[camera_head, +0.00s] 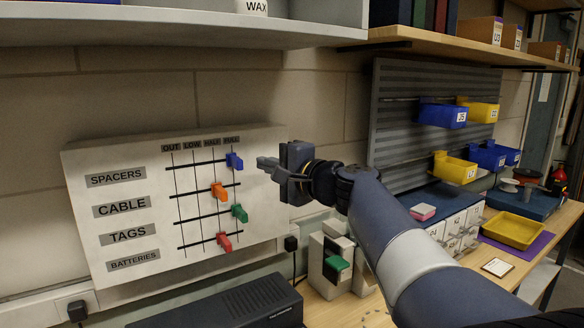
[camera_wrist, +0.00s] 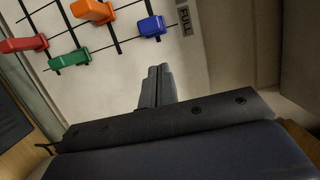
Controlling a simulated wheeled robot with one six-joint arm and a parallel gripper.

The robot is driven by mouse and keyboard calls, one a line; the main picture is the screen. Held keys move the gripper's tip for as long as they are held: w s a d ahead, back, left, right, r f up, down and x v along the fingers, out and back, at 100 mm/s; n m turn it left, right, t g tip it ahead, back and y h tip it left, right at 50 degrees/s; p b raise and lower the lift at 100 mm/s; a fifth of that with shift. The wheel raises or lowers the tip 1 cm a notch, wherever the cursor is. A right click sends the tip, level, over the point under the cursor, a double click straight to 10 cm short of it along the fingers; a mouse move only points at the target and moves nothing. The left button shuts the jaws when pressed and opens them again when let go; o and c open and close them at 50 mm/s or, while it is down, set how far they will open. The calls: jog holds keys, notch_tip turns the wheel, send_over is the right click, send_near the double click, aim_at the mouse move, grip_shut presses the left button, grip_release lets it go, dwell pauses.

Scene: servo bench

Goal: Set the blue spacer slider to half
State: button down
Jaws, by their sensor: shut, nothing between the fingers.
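The white slider board (camera_head: 110,240) hangs on the wall, with rows SPACERS, CABLE, TAGS and BATTERIES and columns OUT, LOW, HALF and FULL. The blue spacer slider (camera_head: 234,161) is on the top row at the FULL column. It also shows in the wrist view (camera_wrist: 152,27), close to the FULL label (camera_wrist: 186,20). My gripper (camera_head: 266,163) is shut and empty, just right of the blue slider and apart from it. In the wrist view its closed fingertips (camera_wrist: 159,71) point toward the board, below the blue slider.
An orange slider (camera_head: 219,191) and a red slider (camera_head: 223,241) stand near HALF; a green slider (camera_head: 239,212) stands near FULL. A shelf (camera_head: 180,27) runs above the board. A black device (camera_head: 235,305) lies below it.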

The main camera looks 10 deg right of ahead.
aim_at(236, 163)
jog(key=shift+s+a+r, duration=0.1)
jog(key=shift+s+a, duration=0.3)
jog(key=shift+a, duration=0.2)
jog(key=shift+s+a+r, duration=0.1)
jog(key=shift+s+a, duration=0.3)
jog(key=shift+a, duration=0.2)
jog(key=shift+f, duration=0.1)
jog(key=a, duration=0.1)
jog(key=s+a, duration=0.1)
jog(key=a, duration=0.1)
jog(key=shift+s+a+b, duration=0.15)
jog(key=shift+s+b, duration=0.05)
jog(key=shift+b, duration=0.2)
